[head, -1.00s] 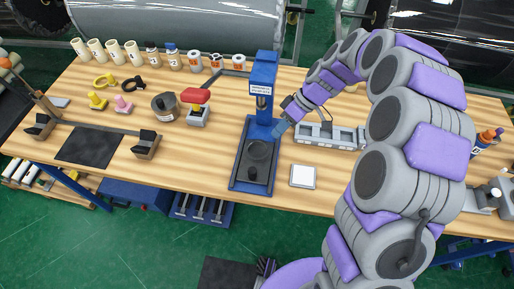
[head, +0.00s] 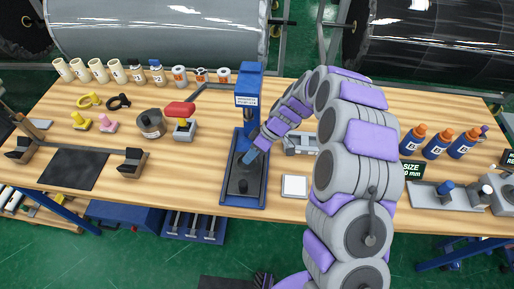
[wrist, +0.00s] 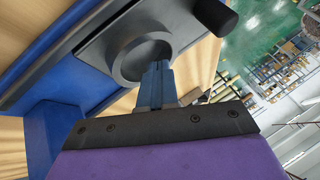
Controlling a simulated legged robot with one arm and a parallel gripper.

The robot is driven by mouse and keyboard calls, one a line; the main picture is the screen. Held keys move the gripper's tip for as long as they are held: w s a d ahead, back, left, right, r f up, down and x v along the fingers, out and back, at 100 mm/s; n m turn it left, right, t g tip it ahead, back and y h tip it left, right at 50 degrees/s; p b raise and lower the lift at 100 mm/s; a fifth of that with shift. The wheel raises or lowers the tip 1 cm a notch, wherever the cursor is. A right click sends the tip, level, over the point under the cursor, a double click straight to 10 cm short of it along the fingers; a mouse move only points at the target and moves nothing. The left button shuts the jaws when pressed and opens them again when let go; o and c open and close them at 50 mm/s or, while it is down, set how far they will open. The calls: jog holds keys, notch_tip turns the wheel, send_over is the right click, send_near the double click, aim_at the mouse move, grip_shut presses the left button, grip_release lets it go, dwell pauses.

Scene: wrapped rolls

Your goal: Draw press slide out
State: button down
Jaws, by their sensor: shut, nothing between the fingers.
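The blue press (head: 250,84) stands upright on the bench, with a blue base tray (head: 230,203) in front. The dark slide (head: 250,192) lies in the base, with a black knob (head: 243,186) near its front end. In the wrist view the slide's round grey ring (wrist: 128,68) is close up, and the knob (wrist: 216,16) shows at the top. My gripper (head: 247,160) is shut and empty. Its blue fingertips (wrist: 158,68) are at the ring's opening; I cannot tell whether they touch it. In the head view my gripper hides most of the ring.
A white square pad (head: 295,186) lies right of the press. A red-handled tool (head: 182,112) and a round tin (head: 151,124) stand to its left. Orange-capped bottles (head: 438,143) stand at the right. The bench's front edge is just before the press base.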

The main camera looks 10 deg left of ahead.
aim_at(236, 187)
jog(key=shift+x, duration=1.15)
jog(key=s+b, duration=0.2)
jog(key=s, duration=0.1)
jog(key=s+b, duration=0.1)
jog(key=s, duration=0.1)
jog(key=shift+s+d, duration=0.25)
jog(key=shift+d, duration=0.05)
jog(key=shift+s+d, duration=0.1)
jog(key=shift+s, duration=0.5)
